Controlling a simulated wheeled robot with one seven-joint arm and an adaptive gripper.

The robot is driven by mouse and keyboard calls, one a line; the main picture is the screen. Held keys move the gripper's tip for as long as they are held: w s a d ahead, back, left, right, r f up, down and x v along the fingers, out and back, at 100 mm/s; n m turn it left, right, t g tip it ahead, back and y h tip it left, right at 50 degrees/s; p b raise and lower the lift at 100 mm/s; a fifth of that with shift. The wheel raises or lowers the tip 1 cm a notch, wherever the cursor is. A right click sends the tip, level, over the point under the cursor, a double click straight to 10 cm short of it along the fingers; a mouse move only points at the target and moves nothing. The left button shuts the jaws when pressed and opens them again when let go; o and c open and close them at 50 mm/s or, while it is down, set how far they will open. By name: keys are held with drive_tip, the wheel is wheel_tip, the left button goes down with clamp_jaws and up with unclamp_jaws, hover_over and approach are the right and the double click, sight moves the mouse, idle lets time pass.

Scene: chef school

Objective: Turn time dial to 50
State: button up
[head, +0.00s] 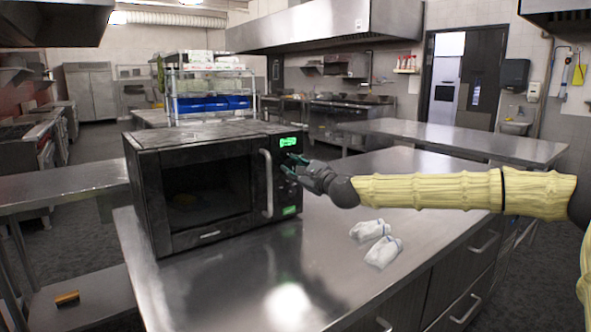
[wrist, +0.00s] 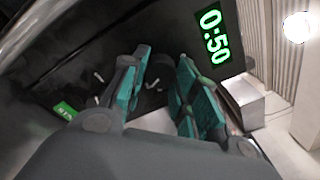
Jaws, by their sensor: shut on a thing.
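A black microwave (head: 200,185) stands on a steel counter with its door closed. Its green display (head: 289,142) is lit on the control panel; in the wrist view the display (wrist: 212,37) reads 0:50. The dark time dial (wrist: 160,72) sits on the panel below the display, partly hidden by my fingers. My gripper (head: 291,164) reaches the panel from the right. In the wrist view its teal-padded fingers (wrist: 164,80) are around the dial, shut on it. In the head view the dial is hidden behind my gripper.
The vertical door handle (head: 267,183) is just left of my gripper. A green button (head: 289,211) is low on the panel. Two white cloth-like items (head: 376,243) lie on the counter (head: 240,280) below my arm. The front of the counter is clear.

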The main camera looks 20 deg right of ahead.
drive_tip(key=shift+w+d+r, duration=0.1)
drive_tip(key=shift+d+r, duration=0.1)
drive_tip(key=o, duration=1)
drive_tip(key=shift+f, duration=0.1)
drive_tip(key=shift+a, duration=0.1)
drive_tip(key=shift+f, duration=0.1)
drive_tip(key=v, duration=1.2)
